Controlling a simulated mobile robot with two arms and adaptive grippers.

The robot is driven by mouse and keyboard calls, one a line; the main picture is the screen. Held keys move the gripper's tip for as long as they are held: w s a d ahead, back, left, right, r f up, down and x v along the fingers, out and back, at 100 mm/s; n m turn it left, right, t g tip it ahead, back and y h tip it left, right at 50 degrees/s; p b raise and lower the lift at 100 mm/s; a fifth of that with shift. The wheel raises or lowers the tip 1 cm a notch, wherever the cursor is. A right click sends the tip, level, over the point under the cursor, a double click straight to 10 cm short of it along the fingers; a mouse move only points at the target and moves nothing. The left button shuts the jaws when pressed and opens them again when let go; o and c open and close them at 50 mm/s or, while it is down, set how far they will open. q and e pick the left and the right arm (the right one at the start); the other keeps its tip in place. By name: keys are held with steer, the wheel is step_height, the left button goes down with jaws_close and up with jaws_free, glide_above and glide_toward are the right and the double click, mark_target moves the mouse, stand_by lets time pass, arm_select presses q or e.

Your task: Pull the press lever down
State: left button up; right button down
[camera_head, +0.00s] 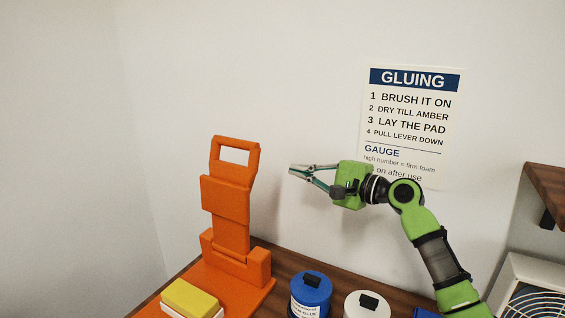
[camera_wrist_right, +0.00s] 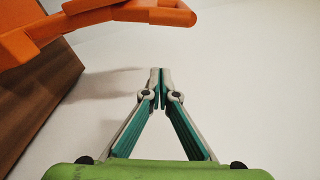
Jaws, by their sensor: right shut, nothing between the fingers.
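The orange press (camera_head: 238,283) stands on the counter at the left of the head view. Its lever (camera_head: 228,205) is upright, with a looped handle (camera_head: 235,142) at the top. My right gripper (camera_head: 293,171) is shut and empty. It is in the air to the right of the lever, a little below the handle's height, and apart from it. The right wrist view shows the closed fingertips (camera_wrist_right: 158,72) and an orange bar of the handle (camera_wrist_right: 155,12) along the top edge. My left gripper is not in view.
A yellow block on a white one (camera_head: 190,297) sits on the press base. A blue canister (camera_head: 311,292) and a white canister (camera_head: 367,304) stand on the brown counter (camera_head: 290,264) below my right arm. A gluing sign (camera_head: 412,107) hangs on the wall. A shelf (camera_head: 547,195) is at the right.

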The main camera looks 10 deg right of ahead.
steer(key=p+x, duration=0.2)
steer(key=x, duration=0.7)
arm_select(q)
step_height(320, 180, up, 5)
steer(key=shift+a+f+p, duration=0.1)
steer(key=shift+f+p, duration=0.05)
steer(key=shift+p, duration=1.1)
arm_select(e)
steer(key=s, duration=0.1)
steer(key=s+a+r, duration=0.1)
steer(key=s+a, duration=0.1)
steer(key=shift+s+r, duration=0.3)
steer(key=shift+s, duration=0.1)
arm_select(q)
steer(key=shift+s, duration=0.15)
